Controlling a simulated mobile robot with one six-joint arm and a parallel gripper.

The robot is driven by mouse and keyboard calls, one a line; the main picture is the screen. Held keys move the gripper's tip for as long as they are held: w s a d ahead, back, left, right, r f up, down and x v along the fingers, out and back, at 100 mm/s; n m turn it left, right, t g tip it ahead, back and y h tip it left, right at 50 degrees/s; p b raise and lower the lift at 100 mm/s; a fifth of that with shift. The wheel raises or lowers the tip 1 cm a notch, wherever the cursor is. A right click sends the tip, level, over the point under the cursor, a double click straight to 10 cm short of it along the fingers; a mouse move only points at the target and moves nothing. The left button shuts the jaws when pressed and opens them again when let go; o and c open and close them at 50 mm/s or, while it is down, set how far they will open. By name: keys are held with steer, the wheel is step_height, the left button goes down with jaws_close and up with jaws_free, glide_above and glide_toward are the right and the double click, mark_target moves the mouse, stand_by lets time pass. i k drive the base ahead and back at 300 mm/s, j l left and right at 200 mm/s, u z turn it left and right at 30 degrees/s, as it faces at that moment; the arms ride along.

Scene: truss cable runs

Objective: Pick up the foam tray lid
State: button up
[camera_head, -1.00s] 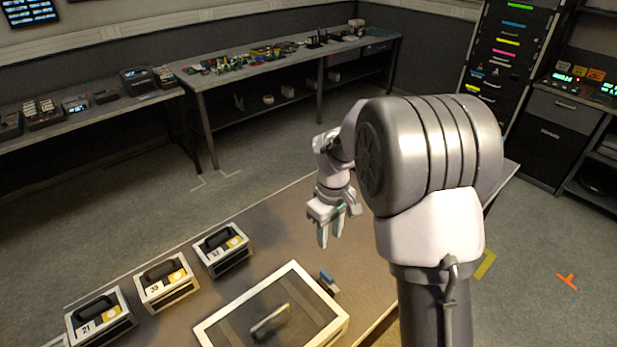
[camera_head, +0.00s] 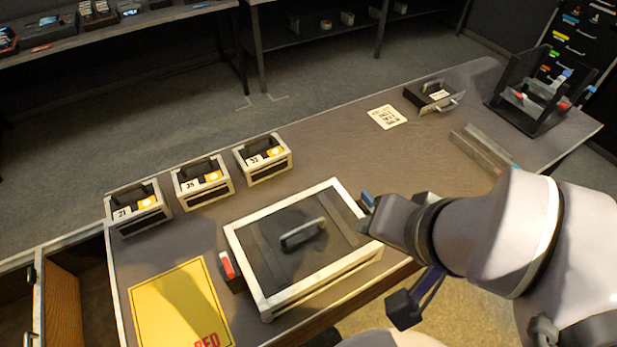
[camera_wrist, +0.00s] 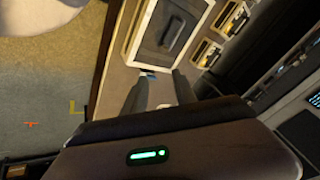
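The foam tray lid (camera_head: 290,262) is a dark panel with a raised bar handle (camera_head: 303,234). It lies inside the pale frame of a rectangular tray (camera_head: 243,268) on the table. In the wrist view the lid (camera_wrist: 158,50) and its handle (camera_wrist: 176,35) show upright near the top. My gripper (camera_wrist: 160,82) has its two dark fingers apart with nothing between them. It is off the tray's near end, not touching the lid.
Three numbered cases (camera_head: 203,180) stand behind the tray. A yellow sheet (camera_head: 170,305) lies front left. A dark rack (camera_head: 535,100) stands at the far right.

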mark_target(283, 249)
steer(key=i+l+u, duration=0.15)
steer(key=l+u, duration=0.25)
steer(key=i+l+u, duration=0.15)
steer(key=l+u, duration=0.15)
steer(key=u, duration=0.15)
steer(key=l+u, duration=0.8)
steer(key=i+l, duration=0.05)
